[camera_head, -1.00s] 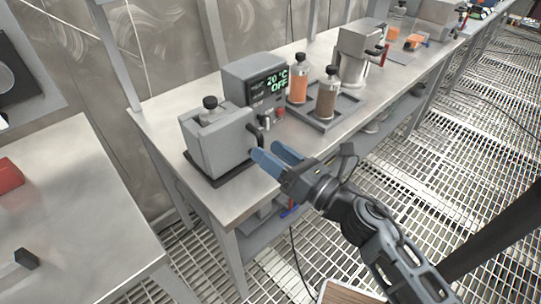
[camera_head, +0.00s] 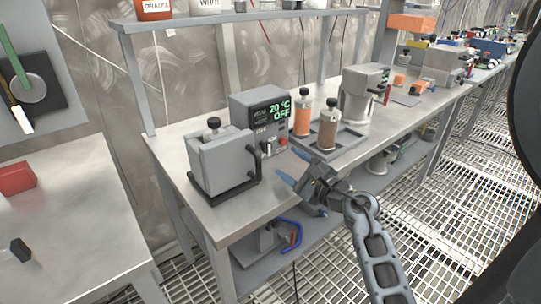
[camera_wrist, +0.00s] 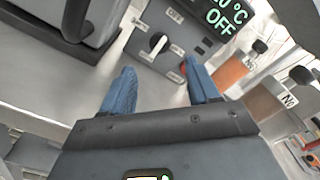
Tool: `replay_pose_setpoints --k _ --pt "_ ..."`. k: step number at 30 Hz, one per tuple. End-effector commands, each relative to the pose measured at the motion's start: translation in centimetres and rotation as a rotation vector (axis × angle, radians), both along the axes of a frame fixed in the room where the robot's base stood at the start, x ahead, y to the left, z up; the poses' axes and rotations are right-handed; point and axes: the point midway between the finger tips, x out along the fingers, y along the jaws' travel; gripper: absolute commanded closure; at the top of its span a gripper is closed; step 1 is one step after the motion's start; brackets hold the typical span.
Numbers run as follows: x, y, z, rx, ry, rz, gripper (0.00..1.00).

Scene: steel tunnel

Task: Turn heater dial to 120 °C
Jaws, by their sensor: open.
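The heater is a grey box (camera_head: 246,107) on the bench, with a green display reading 20 °C and OFF. Its display also shows, partly cut off, in the wrist view (camera_wrist: 226,20). The heater dial (camera_wrist: 157,43) is a dark round knob with a white pointer on the front panel. It shows small in the head view (camera_head: 266,149). My gripper (camera_head: 289,166) is open and empty in front of the heater panel. In the wrist view its blue fingers (camera_wrist: 160,68) stand apart, below the dial and not around it. Contact with the panel cannot be seen.
A grey unit with a black handle (camera_head: 221,160) stands left of the dial, close by. A red button (camera_head: 283,141) is right of the dial. An orange bottle (camera_head: 303,119) and a brown bottle (camera_head: 328,130) stand on a tray to the right. The bench front is clear.

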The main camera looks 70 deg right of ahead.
Motion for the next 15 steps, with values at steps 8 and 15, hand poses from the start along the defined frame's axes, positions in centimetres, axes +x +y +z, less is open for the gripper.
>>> replay_pose_setpoints --k 8,15 --pt "3.3 -2.0 0.2 -0.001 -0.001 0.0 0.4" --pt "5.8 -3.5 0.1 0.002 -0.001 0.001 0.4"
